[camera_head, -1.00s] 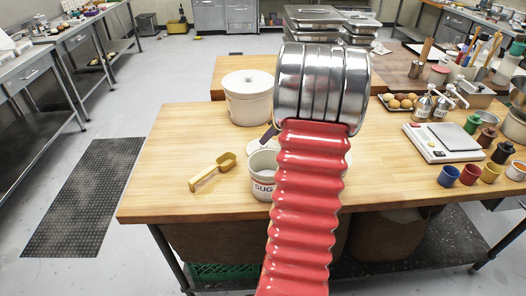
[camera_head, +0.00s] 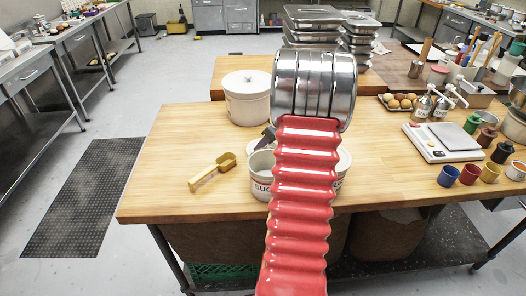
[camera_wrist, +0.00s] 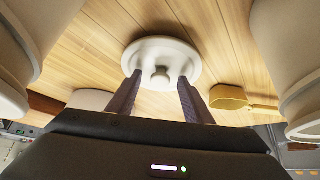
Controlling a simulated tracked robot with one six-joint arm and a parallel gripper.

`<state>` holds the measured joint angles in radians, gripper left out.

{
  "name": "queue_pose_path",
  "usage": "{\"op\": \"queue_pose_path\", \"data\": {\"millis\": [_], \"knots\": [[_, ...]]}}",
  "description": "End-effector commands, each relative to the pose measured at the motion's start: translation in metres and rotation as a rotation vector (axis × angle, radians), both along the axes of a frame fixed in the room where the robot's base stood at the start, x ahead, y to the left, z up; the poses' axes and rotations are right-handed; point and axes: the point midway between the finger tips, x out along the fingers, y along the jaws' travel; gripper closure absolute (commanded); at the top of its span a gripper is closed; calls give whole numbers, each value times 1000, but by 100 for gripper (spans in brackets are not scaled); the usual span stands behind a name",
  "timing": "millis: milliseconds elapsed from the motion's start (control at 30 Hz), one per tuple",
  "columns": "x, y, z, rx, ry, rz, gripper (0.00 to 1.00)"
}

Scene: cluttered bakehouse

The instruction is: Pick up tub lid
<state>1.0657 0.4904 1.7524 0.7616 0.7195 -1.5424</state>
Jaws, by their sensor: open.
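The tub lid (camera_wrist: 182,49) is a round white disc with a central knob, lying on the wooden table in the wrist view. My gripper (camera_wrist: 160,77) is open, with a dark finger on either side of the knob as seen from the wrist. The picture does not show clearly whether the fingers touch the lid. A white tub marked SUGAR (camera_head: 262,187) stands open, partly behind my arm.
Another white tub (camera_head: 343,165) shows at my arm's right. A large lidded tub (camera_head: 248,105) stands behind. A yellow scoop (camera_head: 212,172) lies left; it also shows in the wrist view (camera_wrist: 228,97). A scale (camera_head: 440,143) and small cups stand right. The table's front left is clear.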

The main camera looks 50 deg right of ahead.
Motion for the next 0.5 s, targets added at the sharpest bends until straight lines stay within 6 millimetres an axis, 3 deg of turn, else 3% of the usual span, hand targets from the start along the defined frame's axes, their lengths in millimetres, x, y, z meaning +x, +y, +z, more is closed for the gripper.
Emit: {"op": "queue_pose_path", "data": {"millis": [200,500], "knots": [[0,0,0,0,0,0,54],[0,0,0,0,0,0,74]]}}
